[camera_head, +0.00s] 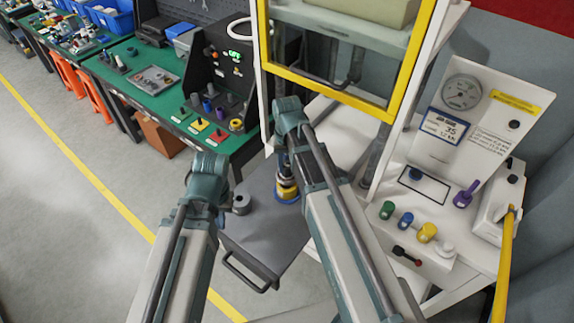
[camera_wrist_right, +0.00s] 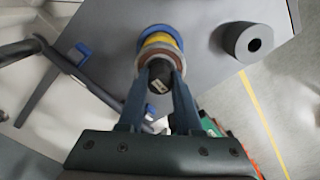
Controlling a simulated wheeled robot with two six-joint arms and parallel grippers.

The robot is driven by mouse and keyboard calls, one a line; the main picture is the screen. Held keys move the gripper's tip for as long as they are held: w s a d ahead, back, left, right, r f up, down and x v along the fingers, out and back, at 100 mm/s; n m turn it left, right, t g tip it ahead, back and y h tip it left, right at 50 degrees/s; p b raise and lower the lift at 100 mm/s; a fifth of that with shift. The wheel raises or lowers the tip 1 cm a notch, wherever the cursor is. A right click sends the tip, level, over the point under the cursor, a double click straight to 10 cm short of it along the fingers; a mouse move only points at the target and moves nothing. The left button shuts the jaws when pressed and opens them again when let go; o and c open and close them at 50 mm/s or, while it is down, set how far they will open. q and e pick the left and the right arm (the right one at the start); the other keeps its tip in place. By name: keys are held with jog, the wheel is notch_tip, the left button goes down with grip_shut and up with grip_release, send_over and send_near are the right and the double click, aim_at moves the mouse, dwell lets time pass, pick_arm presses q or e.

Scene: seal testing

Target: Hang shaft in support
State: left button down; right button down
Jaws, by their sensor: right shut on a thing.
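The shaft (camera_wrist_right: 158,78) shows in the right wrist view end-on, with a dark tip, a brownish ring, a yellow band and a blue band. My right gripper (camera_wrist_right: 159,88) is shut on it, one finger on each side. In the head view the shaft's yellow and blue lower part (camera_head: 287,187) shows over the grey cart top, partly behind my right arm. I cannot tell whether its lower end touches the cart. My left arm's end (camera_head: 208,166) is left of it; its fingers are hidden. I cannot make out the support with certainty.
A grey hollow cylinder (camera_head: 240,203) stands on the grey cart (camera_head: 262,240), also in the right wrist view (camera_wrist_right: 248,42). A yellow-framed press (camera_head: 330,85) stands behind. A control panel (camera_head: 420,235) with coloured knobs is at right. A green bench (camera_head: 150,95) is at left. Floor at left is clear.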

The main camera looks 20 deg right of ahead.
aim_at(287, 173)
jog(key=shift+f+b, duration=1.35)
jog(key=shift+f, duration=0.15)
jog(key=shift+f, duration=0.3)
jog(key=c, duration=0.9)
grip_release()
jog(key=shift+o, duration=0.3)
jog(key=o, duration=0.5)
jog(key=shift+r, duration=0.2)
jog(key=shift+r+p, duration=1.3)
jog(key=shift+r, duration=0.05)
jog(key=shift+r, duration=0.1)
